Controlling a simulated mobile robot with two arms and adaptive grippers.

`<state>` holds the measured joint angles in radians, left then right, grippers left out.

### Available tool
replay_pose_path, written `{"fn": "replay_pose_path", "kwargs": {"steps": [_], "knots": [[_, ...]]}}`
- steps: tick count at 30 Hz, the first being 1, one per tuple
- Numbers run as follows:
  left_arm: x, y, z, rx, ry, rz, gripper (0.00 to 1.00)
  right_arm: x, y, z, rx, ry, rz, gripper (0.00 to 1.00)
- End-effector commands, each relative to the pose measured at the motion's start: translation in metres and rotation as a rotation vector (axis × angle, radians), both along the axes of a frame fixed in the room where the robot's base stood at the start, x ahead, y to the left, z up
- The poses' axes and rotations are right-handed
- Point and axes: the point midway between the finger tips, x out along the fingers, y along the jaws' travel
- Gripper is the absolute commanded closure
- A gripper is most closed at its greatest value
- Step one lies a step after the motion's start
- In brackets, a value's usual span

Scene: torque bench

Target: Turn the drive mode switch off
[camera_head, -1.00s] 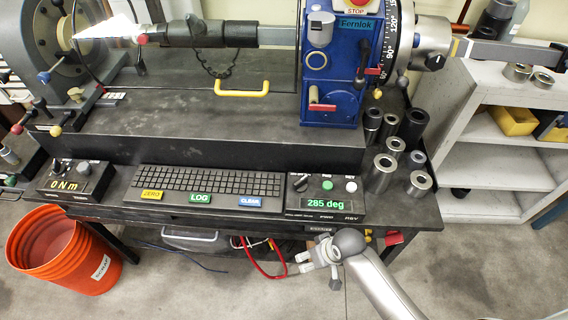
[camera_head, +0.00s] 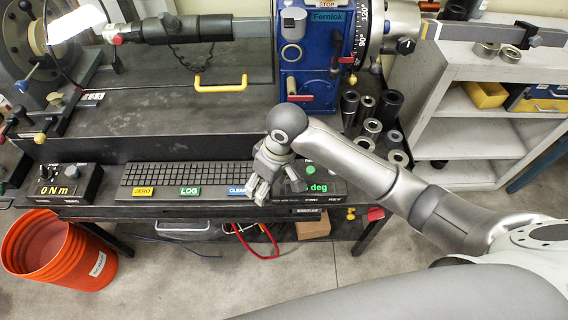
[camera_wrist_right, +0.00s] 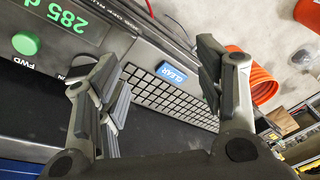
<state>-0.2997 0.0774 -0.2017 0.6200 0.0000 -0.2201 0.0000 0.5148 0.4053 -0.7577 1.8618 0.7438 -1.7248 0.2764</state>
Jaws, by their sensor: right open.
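The drive control box (camera_head: 330,199) sits at the right end of the bench's front shelf. It has a green readout (camera_head: 317,187) and a green FWD button (camera_head: 310,169). The drive mode switch, a dark knob at the box's left in the earlier head view, is now hidden behind my right gripper (camera_head: 279,188). That gripper is open and empty above the box's left end and the keyboard's right end; its fingers also show in the wrist view (camera_wrist_right: 160,64). My left gripper is out of view.
The keyboard (camera_head: 175,177) with ZERO, LOG and CLEAR keys lies left of the box. Metal sockets (camera_head: 372,128) stand behind and to its right. The blue Fernlok unit (camera_head: 308,65) rises behind. An orange bucket (camera_head: 58,250) stands on the floor at left.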

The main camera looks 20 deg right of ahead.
Motion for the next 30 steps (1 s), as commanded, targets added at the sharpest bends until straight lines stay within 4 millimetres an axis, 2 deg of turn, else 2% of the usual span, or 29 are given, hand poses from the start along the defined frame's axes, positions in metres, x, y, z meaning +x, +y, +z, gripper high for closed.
{"fn": "replay_pose_path", "kwargs": {"steps": [1,6,12,15,20,30], "knots": [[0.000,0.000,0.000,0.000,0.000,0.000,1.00,0.015,-0.010,0.009,-0.037,0.006,-0.006,0.38],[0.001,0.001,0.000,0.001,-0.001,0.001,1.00,0.047,-0.040,0.033,-0.129,0.051,-0.046,0.38],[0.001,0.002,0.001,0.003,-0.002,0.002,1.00,0.066,-0.063,0.054,-0.183,0.082,-0.097,0.38],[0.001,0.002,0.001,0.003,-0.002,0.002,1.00,0.069,-0.067,0.056,-0.191,0.087,-0.107,0.38],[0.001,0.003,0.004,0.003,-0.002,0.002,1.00,0.068,-0.067,0.041,-0.193,0.094,-0.109,0.38],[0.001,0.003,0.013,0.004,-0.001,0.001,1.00,0.068,-0.067,-0.022,-0.193,0.091,-0.107,0.38]]}}
